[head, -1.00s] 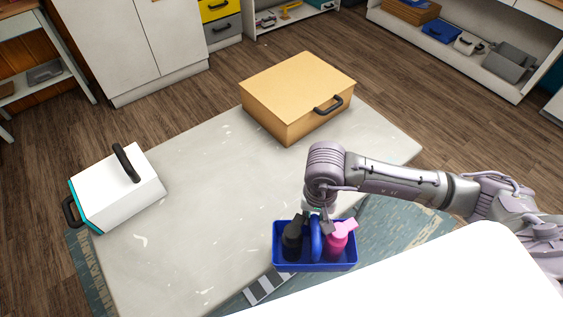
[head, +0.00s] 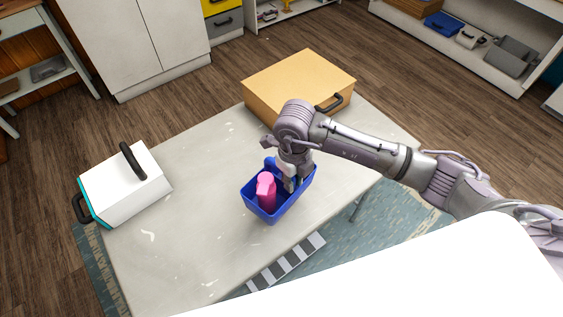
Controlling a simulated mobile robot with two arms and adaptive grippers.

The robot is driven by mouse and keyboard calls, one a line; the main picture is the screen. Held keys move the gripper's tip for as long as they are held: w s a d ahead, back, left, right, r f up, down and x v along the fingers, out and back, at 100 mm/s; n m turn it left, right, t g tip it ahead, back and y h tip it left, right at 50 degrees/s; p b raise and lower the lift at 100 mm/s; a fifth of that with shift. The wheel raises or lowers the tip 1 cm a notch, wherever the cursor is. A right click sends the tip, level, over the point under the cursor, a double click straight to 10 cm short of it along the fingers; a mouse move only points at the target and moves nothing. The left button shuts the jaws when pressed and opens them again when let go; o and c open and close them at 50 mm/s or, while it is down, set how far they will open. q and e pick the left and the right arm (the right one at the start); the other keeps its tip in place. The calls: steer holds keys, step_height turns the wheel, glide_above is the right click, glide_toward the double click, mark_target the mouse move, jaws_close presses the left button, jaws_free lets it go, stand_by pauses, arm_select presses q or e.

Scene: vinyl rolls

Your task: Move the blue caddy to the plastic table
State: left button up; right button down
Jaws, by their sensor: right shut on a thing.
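The blue caddy (head: 262,212) is in the middle of the head view, over the near part of the pale grey table (head: 190,240). A pink bottle (head: 267,192) stands in its near left part. The other contents are mostly hidden by my arm. My right gripper (head: 287,178) comes down from above and is shut on the caddy's handle, which it largely hides. I cannot tell whether the caddy's base touches the tabletop. My left gripper is out of view.
A wooden box (head: 285,85) with a black handle sits at the table's far side. A white and teal case (head: 125,188) sits at the left end. The tabletop between them is clear. A rug (head: 385,225) lies under the table.

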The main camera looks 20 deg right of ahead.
mark_target(281, 179)
steer(key=m, duration=0.2)
steer(key=w+a+r+m, duration=0.1)
steer(key=m, duration=0.1)
steer(key=w+m, duration=0.1)
steer(key=m, duration=0.1)
steer(key=shift+a+r+m+p, duration=0.15)
steer(key=shift+r+m+p, duration=0.15)
steer(key=shift+r+p, duration=0.1)
steer(key=m, duration=0.1)
steer(key=w+m, duration=0.1)
steer(key=m, duration=0.1)
steer(key=a+r+m, duration=0.1)
steer(key=m, duration=0.1)
steer(key=shift+w+p, duration=0.2)
steer(key=shift+p, duration=0.1)
steer(key=shift+d+f, duration=0.1)
steer(key=shift+b, duration=0.35)
steer(key=shift+f+b, duration=2.65)
steer(key=shift+f, duration=0.9)
steer(key=shift+f+b, duration=0.35)
steer(key=shift+f, duration=0.1)
